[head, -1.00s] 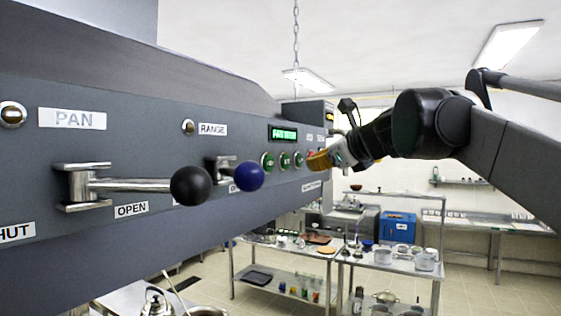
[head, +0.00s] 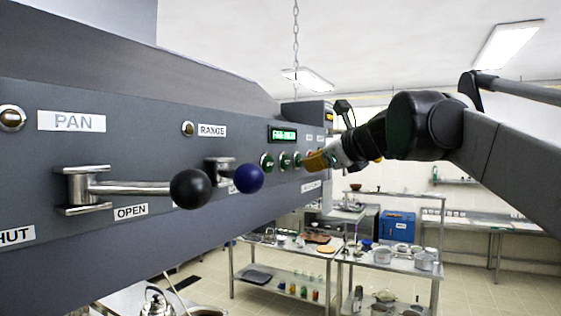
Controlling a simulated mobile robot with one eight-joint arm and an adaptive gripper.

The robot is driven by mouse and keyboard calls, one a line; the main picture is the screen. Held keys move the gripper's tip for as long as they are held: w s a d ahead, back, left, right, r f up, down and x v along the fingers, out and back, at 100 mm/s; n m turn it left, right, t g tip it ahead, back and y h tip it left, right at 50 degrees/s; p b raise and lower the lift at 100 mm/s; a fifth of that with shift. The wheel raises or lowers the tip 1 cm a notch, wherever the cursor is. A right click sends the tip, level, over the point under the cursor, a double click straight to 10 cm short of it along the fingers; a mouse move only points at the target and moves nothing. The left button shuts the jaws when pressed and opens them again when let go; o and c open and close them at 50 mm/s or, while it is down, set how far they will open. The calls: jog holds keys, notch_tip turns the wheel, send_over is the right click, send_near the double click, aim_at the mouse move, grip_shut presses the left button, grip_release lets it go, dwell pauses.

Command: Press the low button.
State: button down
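The grey control panel (head: 100,150) runs along the left and away from me. Under its lit green display (head: 283,134) sits a row of round green buttons, with one (head: 267,161) at the left, one (head: 285,160) in the middle and one (head: 298,158) at the right. Their labels are too small to read, so I cannot tell which is the low button.
A black-knobbed lever (head: 190,188) and a blue-knobbed lever (head: 249,178) stick out from the panel left of the buttons. A chain (head: 296,40) hangs above. Steel tables with pots (head: 425,262) and a blue box (head: 397,226) stand lower behind.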

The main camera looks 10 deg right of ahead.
jog(key=shift+w+a, duration=0.2)
jog(key=shift+a, duration=0.1)
dwell(0.7)
dwell(0.3)
jog(key=shift+s+d, duration=0.5)
jog(key=shift+d, duration=0.15)
jog(key=shift+s+d, duration=0.75)
jog(key=shift+d, duration=0.3)
jog(key=shift+s+d, duration=0.7)
jog(key=shift+d, duration=0.3)
